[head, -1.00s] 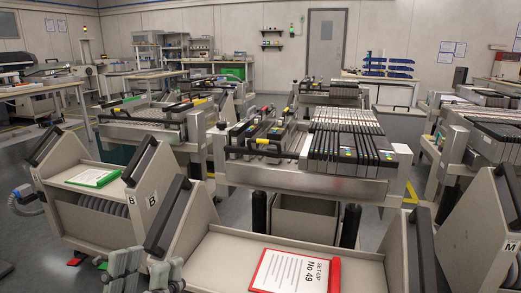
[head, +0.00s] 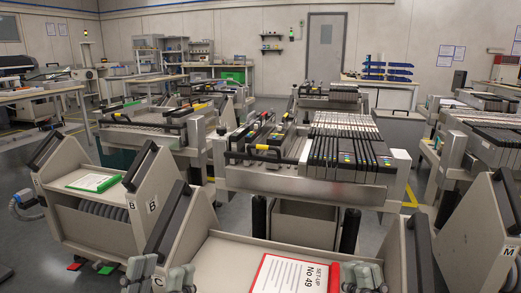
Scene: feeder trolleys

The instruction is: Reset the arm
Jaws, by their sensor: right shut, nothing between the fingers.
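My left gripper (head: 160,278) is at the bottom edge of the head view, left of centre. Its two grey fingers stand apart with nothing seen between them, so it is open. It is in front of the left side of the near trolley (head: 225,251). My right gripper (head: 361,277) is at the bottom edge, right of centre, and is shut and empty. It is in front of the right end of the red-edged set-up card No 49 (head: 290,274) and covers part of it. The lower parts of both grippers are cut off by the frame.
A trolley with a green-edged card (head: 94,182) stands at the left. A feeder trolley (head: 300,180) full of black feeders stands behind the near trolley. Another loaded trolley (head: 487,142) is at the right. Grey floor (head: 60,250) shows at the lower left.

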